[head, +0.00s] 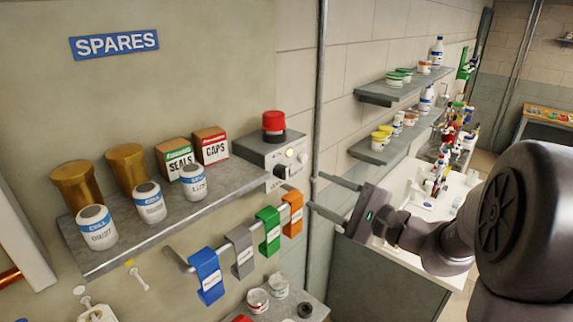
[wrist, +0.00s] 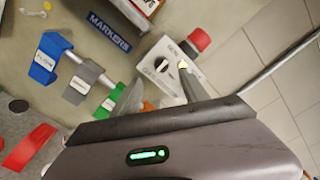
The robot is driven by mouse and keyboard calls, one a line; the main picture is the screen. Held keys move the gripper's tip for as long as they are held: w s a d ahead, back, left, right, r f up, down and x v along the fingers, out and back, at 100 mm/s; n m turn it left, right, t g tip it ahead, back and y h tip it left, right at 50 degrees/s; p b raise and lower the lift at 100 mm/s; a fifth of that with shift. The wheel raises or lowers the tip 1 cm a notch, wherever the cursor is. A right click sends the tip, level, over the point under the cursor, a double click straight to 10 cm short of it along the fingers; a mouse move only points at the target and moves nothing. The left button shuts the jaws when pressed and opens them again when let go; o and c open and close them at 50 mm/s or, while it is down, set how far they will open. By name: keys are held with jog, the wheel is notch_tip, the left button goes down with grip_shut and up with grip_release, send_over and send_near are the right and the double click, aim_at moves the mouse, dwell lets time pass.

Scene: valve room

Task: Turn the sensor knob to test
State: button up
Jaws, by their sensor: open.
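The sensor box (head: 262,150) is a pale grey box with a red dome (head: 273,123) on top, at the right end of the wall shelf. Its front has a lit lamp (head: 289,153) and a small knob (head: 280,172). In the wrist view the knob (wrist: 162,64) is dark, on a white face beside the lit lamp; its setting is too small to read. My gripper (head: 314,191) is open and empty, right of the box and apart from it in the head view. In the wrist view the fingers (wrist: 158,92) point toward the box face, one overlapping its lower right edge.
The shelf (head: 165,225) holds brown jars, white cell cans and two small boxes. Below it a rail carries blue, grey, green (head: 268,231) and orange tags. A vertical pipe (head: 318,100) stands right of the box. Stocked shelves and a counter lie farther right.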

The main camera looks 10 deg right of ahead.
aim_at(286, 174)
jog(key=p+x, duration=0.2)
jog(key=x, duration=0.8)
jog(key=shift+d, duration=0.2)
jog(key=shift+w+f, duration=0.15)
jog(key=shift+w, duration=0.35)
jog(key=shift+s+a, duration=0.1)
grip_shut()
